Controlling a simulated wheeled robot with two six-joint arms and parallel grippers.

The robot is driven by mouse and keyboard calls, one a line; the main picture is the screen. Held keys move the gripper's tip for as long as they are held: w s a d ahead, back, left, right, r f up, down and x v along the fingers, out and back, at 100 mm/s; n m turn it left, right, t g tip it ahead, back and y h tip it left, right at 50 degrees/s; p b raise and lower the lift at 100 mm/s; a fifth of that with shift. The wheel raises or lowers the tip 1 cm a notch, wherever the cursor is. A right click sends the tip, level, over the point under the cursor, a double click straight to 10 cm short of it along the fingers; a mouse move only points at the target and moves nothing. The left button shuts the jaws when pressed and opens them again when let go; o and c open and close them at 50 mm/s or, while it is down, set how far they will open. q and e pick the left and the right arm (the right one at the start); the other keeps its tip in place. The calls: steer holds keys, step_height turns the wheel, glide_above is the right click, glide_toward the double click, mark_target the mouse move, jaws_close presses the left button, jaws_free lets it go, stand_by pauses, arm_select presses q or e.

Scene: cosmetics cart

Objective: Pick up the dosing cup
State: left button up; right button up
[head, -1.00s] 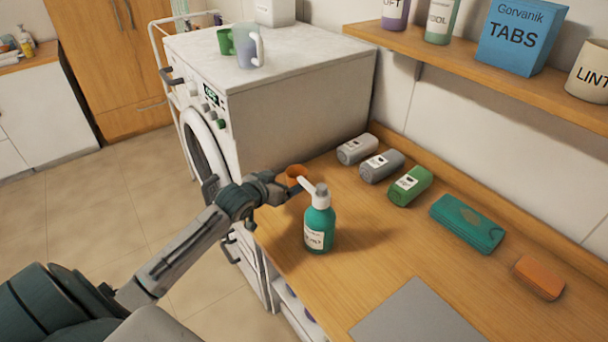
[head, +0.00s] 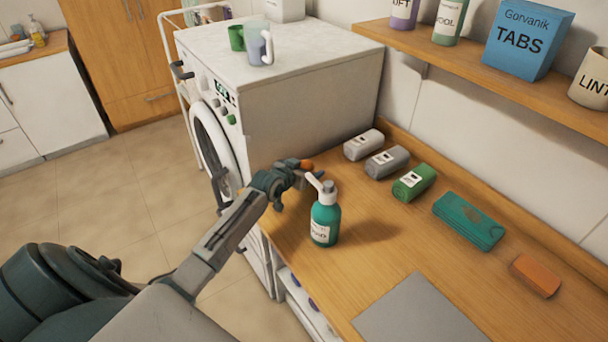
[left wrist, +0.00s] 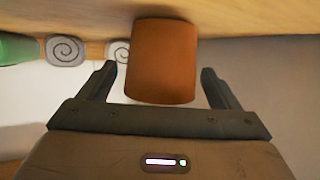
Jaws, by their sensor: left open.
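The dosing cup looks like a small orange cup (head: 307,164) near the left edge of the wooden counter, behind the teal pump bottle (head: 325,218). In the head view my left gripper (head: 300,175) covers most of it. In the left wrist view the orange cup (left wrist: 162,58) stands between the two fingertips of my left gripper (left wrist: 158,76). The fingers are open, with a gap visible on both sides of the cup. My right gripper is not in view.
The pump bottle stands close to my left gripper, its nozzle toward it. Rolled cloths (head: 413,182), a teal pack (head: 468,221) and an orange block (head: 536,275) lie along the wall. The washing machine (head: 300,100) stands behind. The counter's middle is clear.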

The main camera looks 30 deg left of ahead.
arm_select(q)
steer(key=shift+s, duration=0.1)
steer(key=shift+c, duration=0.3)
steer(key=c, duration=1)
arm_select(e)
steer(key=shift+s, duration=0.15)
arm_select(q)
steer(key=shift+r, duration=0.15)
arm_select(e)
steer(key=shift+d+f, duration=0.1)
